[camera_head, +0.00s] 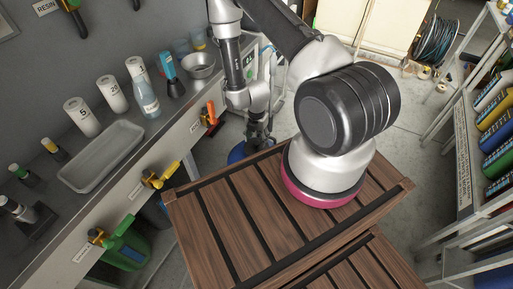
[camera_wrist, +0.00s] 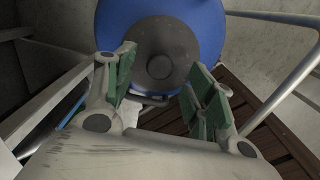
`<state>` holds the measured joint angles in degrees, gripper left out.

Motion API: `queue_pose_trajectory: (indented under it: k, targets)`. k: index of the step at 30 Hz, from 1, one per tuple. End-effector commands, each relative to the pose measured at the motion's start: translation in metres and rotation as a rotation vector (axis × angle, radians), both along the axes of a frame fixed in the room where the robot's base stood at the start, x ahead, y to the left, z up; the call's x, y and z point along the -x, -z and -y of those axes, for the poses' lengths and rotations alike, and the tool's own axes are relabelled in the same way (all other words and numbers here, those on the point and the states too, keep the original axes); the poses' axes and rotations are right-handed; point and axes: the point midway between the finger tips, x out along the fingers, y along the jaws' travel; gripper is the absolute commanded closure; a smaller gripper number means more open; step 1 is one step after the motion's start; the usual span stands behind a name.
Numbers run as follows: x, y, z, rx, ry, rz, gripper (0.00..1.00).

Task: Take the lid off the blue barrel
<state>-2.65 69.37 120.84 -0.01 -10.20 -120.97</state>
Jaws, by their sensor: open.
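The blue barrel (camera_head: 238,153) stands on the floor between the workbench and the slatted wooden deck; in the head view my arm and the deck hide most of it. The wrist view shows the blue barrel (camera_wrist: 208,28) from above, with a round dark grey lid (camera_wrist: 181,40) on it and a knob (camera_wrist: 160,67) near the lid's middle. My gripper (camera_wrist: 164,82) is open and empty, its green-padded fingers on either side of the lid's near part, with the knob between them in the picture. I cannot tell whether the fingers touch anything. My gripper (camera_head: 258,134) is small and dark in the head view.
The workbench (camera_head: 140,150) runs along the left, with a tray (camera_head: 101,155), a metal bowl (camera_head: 201,66) and several bottles. A green jug (camera_head: 127,246) hangs below its edge. A shelf of coloured containers (camera_head: 490,110) stands at the right. Floor is open between deck and shelf.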

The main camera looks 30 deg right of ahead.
Motion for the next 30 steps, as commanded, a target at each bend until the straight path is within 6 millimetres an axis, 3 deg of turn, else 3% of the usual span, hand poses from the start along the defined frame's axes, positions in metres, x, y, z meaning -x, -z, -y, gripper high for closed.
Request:
queue_pose_trajectory:
  k: [6,14,23,30]
  targets:
    - [0.000,0.032,0.000,0.001,0.001,-0.001,0.45]
    - [-0.001,0.036,0.000,-0.001,0.001,0.001,0.45]
    - [-0.001,0.036,0.000,0.000,0.001,0.000,0.96]
    - [-0.001,0.036,0.000,0.000,0.001,0.000,0.96]
